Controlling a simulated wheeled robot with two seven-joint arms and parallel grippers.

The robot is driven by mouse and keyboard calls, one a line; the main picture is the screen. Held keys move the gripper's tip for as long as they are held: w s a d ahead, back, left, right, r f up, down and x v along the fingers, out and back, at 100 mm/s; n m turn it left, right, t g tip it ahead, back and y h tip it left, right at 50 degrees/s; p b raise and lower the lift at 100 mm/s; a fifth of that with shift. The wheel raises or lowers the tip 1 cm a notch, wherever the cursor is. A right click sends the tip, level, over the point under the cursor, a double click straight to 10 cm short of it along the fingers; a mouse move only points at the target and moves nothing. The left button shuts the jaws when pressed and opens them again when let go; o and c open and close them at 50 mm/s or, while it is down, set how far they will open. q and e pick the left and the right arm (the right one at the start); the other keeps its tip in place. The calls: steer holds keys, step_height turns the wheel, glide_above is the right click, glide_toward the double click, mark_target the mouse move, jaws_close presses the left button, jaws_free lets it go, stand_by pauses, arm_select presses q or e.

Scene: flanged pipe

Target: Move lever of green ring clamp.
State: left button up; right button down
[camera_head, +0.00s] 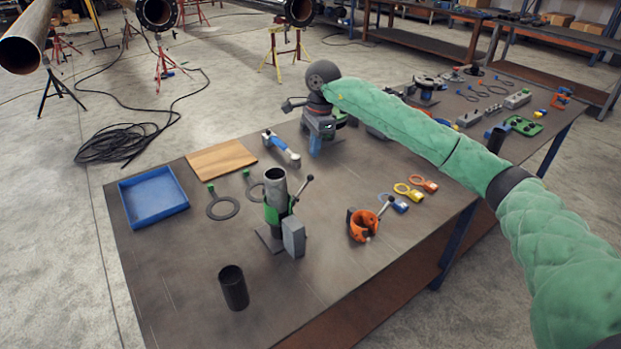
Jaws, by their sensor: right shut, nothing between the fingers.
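An upright grey pipe (276,184) stands on a small base plate on the table. A green ring clamp (273,213) sits around the pipe. Its lever (300,190) sticks up and to the right from the clamp and ends in a dark knob. My right gripper (318,146) hangs over the table behind the pipe, clearly apart from the lever. It is shut with nothing in it. Its fingers are small and partly dark in this view. My left gripper is not in view.
An orange clamp (363,225) lies right of the pipe, a black cylinder (233,288) in front. A blue tray (153,197) and wooden board (221,160) are at the left. A blue-handled tool (281,149) lies near my gripper. The table's front right is bare.

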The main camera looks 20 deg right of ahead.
mark_target(312, 179)
steer(key=shift+a+f, duration=0.15)
steer(key=shift+f, duration=1.15)
steer(key=shift+a+f, duration=0.15)
steer(key=shift+f, duration=1.95)
steer(key=shift+a, duration=0.1)
steer(key=shift+s+f+b, duration=0.1)
steer(key=shift+f+b, duration=0.35)
steer(key=shift+b, duration=0.1)
step_height(312, 179, down, 4)
steer(key=b, duration=0.3)
steer(key=shift+r, duration=0.25)
arm_select(q)
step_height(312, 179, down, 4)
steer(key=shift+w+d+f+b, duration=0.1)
steer(key=shift+b, duration=0.65)
arm_select(e)
steer(key=d, duration=0.2)
steer(key=d+r, duration=0.1)
steer(key=shift+w, duration=0.25)
